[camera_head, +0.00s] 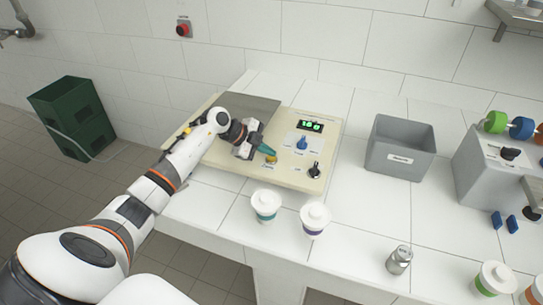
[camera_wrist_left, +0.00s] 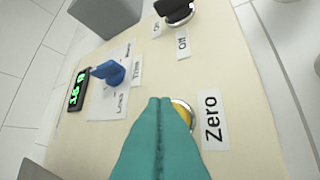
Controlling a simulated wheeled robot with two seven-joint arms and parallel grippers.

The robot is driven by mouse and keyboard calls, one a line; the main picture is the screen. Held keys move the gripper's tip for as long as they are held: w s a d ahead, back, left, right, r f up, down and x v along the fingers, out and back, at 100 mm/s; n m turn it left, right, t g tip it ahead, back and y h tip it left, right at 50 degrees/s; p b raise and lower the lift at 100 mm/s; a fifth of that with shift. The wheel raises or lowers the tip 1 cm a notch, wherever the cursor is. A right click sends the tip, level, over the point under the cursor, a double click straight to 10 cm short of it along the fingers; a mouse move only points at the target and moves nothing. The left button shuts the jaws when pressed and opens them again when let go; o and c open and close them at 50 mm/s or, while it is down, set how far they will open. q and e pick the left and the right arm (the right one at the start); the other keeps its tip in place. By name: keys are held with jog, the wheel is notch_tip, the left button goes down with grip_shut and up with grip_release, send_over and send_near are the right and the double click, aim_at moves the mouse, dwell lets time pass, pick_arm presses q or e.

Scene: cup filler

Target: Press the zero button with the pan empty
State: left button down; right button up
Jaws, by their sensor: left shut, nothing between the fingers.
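The cream scale panel (camera_head: 318,137) lies on the white counter. Its grey pan (camera_head: 262,105) shows nothing on the visible part; my left arm hides some of it. The yellow zero button (camera_head: 271,160) is near the panel's front edge. In the left wrist view the button (camera_wrist_left: 184,110) is beside the "Zero" label (camera_wrist_left: 211,119) and partly hidden by the fingers. My left gripper (camera_head: 268,150) is shut and empty, its teal fingertips (camera_wrist_left: 160,101) right by the button. I cannot tell whether they touch it. The green display (camera_head: 311,125) is lit.
A blue knob (camera_head: 302,143) and a black on/off knob (camera_head: 315,170) stand on the panel. A grey bin (camera_head: 401,148) is to the right. The counter between bin and cups is clear.

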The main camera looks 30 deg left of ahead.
aim_at(268, 158)
pick_arm(q)
jog(key=shift+f, duration=0.35)
dwell(0.6)
jog(key=shift+s, duration=0.1)
jog(key=shift+r+p, duration=0.75)
jog(key=shift+p, duration=0.15)
notch_tip(268, 158, up, 6)
jog(key=p, duration=0.6)
jog(key=shift+r+p, duration=0.1)
jog(key=shift+p, duration=0.3)
